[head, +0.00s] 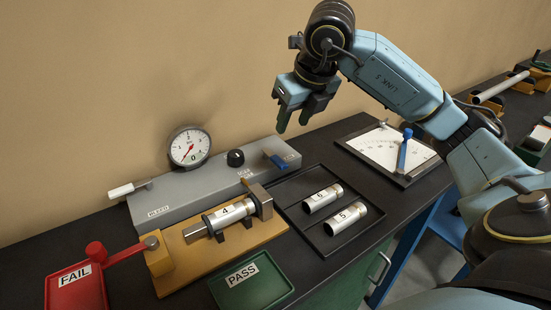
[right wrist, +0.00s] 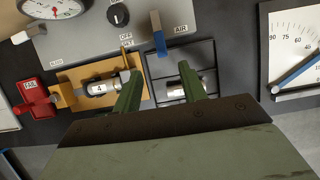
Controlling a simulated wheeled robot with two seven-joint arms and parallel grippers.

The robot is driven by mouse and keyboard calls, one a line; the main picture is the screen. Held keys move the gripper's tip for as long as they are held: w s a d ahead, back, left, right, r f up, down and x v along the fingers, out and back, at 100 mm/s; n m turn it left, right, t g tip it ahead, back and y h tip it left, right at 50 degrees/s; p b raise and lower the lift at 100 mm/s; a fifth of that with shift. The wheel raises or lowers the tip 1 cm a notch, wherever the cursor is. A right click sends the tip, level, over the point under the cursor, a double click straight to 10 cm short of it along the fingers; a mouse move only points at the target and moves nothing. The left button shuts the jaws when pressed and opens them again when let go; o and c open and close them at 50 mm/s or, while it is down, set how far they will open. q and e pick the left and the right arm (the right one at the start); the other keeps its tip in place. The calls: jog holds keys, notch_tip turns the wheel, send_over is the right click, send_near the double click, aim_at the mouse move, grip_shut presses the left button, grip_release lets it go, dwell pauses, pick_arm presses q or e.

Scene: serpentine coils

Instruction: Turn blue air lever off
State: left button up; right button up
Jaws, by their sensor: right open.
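The blue air lever (head: 275,161) is at the right end of the grey panel box (head: 190,188). In the right wrist view the lever's blue handle (right wrist: 160,43) reaches past the box's front edge, with an AIR label (right wrist: 181,29) to its right and an OFF label (right wrist: 126,38) to its left. My right gripper (head: 295,118) is open and empty, above the right end of the box and apart from the lever. In the right wrist view its two green fingers (right wrist: 160,85) are spread, with the lever beyond them. My left gripper is not in view.
In front are a yellow fixture (head: 190,262) holding cylinder 4, a black rack (head: 372,228) with cylinders 5 and 6, a red FAIL tray (head: 78,292) and a green PASS tray (head: 250,285).

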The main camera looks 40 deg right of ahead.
aim_at(279, 160)
jog(key=x, duration=1.2)
jog(key=shift+f+b, duration=0.35)
grip_shut()
